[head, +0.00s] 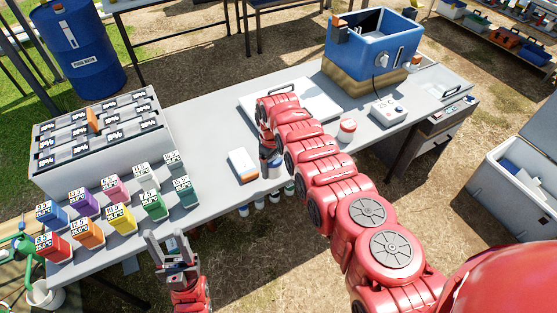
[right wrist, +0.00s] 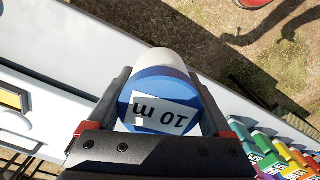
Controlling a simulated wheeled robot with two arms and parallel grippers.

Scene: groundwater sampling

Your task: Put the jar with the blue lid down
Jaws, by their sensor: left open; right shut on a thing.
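The jar with the blue lid shows large in the right wrist view, its blue lid (right wrist: 160,92) marked "10 m" on a white label and its pale body (right wrist: 166,60) behind. It sits between the two fingers of my right gripper (right wrist: 160,112), which is shut on it. In the head view my right gripper (head: 270,158) points down near the table's front edge, and the jar is mostly hidden there by the arm. Whether its base touches the table cannot be told. My left gripper (head: 172,250) is open and empty, in front of the table's front edge.
A white block with an orange edge (head: 242,165) lies left of my right gripper. A red-lidded jar (head: 347,130) stands to the right. Grey tabletop (head: 205,130) is bare between.

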